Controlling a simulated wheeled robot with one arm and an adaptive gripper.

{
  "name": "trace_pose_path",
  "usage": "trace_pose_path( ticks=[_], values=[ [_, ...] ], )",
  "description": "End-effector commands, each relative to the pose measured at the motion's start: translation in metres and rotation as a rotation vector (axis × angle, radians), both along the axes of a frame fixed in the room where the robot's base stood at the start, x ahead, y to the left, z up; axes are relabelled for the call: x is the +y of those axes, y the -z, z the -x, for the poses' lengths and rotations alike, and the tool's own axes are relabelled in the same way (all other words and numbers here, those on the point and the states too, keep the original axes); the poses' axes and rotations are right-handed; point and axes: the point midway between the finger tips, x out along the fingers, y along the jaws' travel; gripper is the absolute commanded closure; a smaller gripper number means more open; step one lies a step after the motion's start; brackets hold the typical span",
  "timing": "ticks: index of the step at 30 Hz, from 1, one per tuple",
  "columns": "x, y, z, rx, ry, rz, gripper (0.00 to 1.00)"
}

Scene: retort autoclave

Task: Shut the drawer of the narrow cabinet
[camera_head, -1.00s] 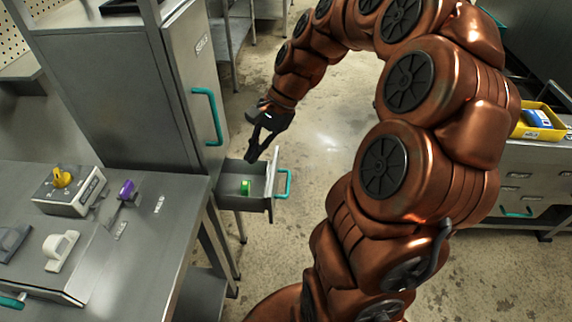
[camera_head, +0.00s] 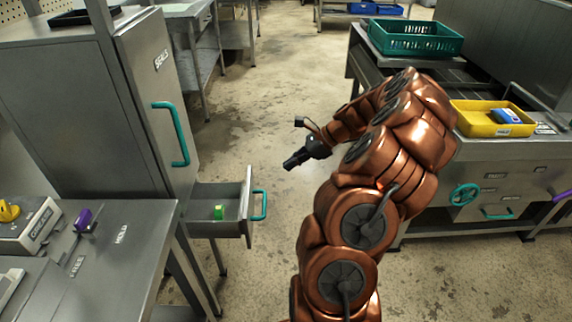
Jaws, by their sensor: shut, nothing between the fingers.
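The narrow cabinet (camera_head: 92,110) is tall and grey, with a door marked SEALS and a teal door handle. Its drawer (camera_head: 235,230) stands pulled out to the right near the bottom, with a teal handle (camera_head: 259,205) on its front. A small green block (camera_head: 219,212) lies inside the drawer. My gripper (camera_head: 291,163) is shut and empty. In the picture it is to the right of and above the drawer handle, apart from it.
A grey bench (camera_head: 130,235) with a yellow knob (camera_head: 8,210) and a purple-handled part (camera_head: 84,220) stands at the left. At the right, a counter bears a yellow tray (camera_head: 485,128) and a teal crate (camera_head: 415,42). The floor between is clear.

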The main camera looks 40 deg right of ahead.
Motion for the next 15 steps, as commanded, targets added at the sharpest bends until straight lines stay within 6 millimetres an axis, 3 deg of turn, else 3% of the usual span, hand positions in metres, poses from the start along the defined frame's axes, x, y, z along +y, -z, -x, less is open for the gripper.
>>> trace_pose_path(
  ticks=[12, 15],
  values=[
    [0.043, 0.052, -0.035, 0.003, -0.007, -0.003, 1.0],
    [0.054, 0.053, -0.045, 0.001, -0.009, -0.001, 1.0]
  ],
)
